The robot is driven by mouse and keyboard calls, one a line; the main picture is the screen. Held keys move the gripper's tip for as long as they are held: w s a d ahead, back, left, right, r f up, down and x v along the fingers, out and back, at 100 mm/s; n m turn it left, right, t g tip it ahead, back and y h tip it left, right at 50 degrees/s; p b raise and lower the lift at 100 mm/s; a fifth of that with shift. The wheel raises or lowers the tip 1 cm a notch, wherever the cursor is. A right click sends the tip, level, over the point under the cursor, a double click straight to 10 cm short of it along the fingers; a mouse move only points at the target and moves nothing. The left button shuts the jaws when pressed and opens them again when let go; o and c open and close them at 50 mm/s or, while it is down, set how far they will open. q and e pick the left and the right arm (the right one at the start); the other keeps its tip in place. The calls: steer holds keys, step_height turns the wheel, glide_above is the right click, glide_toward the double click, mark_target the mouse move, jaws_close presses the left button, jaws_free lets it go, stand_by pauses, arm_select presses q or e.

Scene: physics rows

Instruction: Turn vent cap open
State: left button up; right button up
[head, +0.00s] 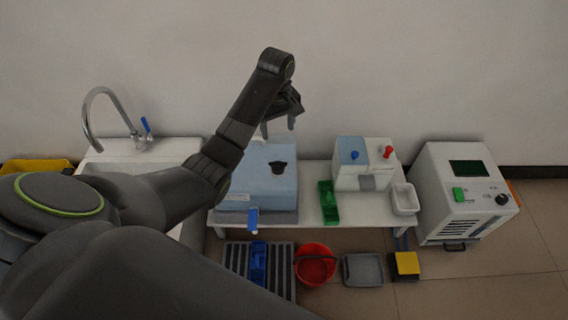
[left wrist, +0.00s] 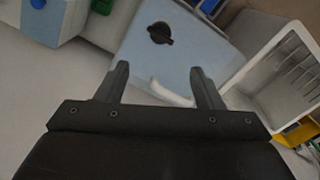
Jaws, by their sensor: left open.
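The vent cap looks like a black round knob (head: 278,168) with a raised grip bar, on the top of a light blue box (head: 262,187). In the left wrist view the cap (left wrist: 160,33) lies beyond the fingertips, roughly midway between them in the picture. My left gripper (head: 278,127) is open and empty, above the back part of the blue box and apart from the cap. The open fingers also show in the left wrist view (left wrist: 158,70). A white curved bar (left wrist: 172,94) on the box shows between them. My right gripper is not in view.
A white box with blue and red knobs (head: 362,165), a green tray (head: 328,203) and a white bin (head: 404,199) share the table. A sink (left wrist: 286,72) is on the other side. A red bucket (head: 315,266) and grey tray (head: 363,270) are on the floor.

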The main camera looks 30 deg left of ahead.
mark_target(278, 163)
arm_select(q)
step_height(278, 163, down, 14)
steer(key=b, duration=0.5)
steer(key=shift+s+f+b, duration=0.1)
steer(key=shift+s+b, duration=0.05)
steer(key=shift+b, duration=0.2)
step_height(278, 163, down, 2)
steer(key=shift+b, duration=0.35)
steer(key=shift+f, duration=0.45)
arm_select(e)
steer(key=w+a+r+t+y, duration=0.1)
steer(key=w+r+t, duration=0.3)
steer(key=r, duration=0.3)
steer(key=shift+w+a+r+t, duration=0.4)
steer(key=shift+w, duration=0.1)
arm_select(q)
steer(key=c, duration=0.8)
